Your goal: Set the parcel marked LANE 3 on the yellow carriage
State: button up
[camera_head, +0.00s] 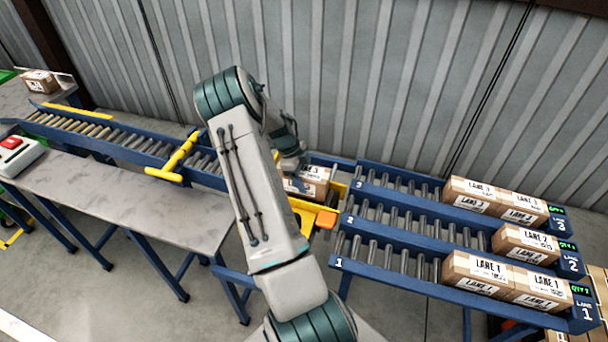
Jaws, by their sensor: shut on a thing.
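A brown parcel (314,176) with white labels is at the centre, partly hidden behind my arm; its label is too small to read surely. The yellow carriage (311,213) shows just below it, at the left ends of the numbered lanes. My gripper (298,170) is at the parcel's left side, shut on it; its fingers are mostly hidden by my arm. The parcel looks to be at or just over the carriage; I cannot tell whether it rests on it.
Roller lanes 1 (385,259), 2 (412,224) and 3 (405,186) hold labelled cartons at their right ends. A roller conveyor (128,147) with a yellow T-shaped bar (177,160) runs left. A grey table (120,190) with a red button box (18,151) stands in front. A carton (39,82) sits far left.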

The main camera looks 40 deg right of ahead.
jog(key=shift+f+b, duration=0.4)
jog(key=shift+b, duration=0.2)
jog(key=shift+f, duration=0.2)
jog(key=o, duration=1.2)
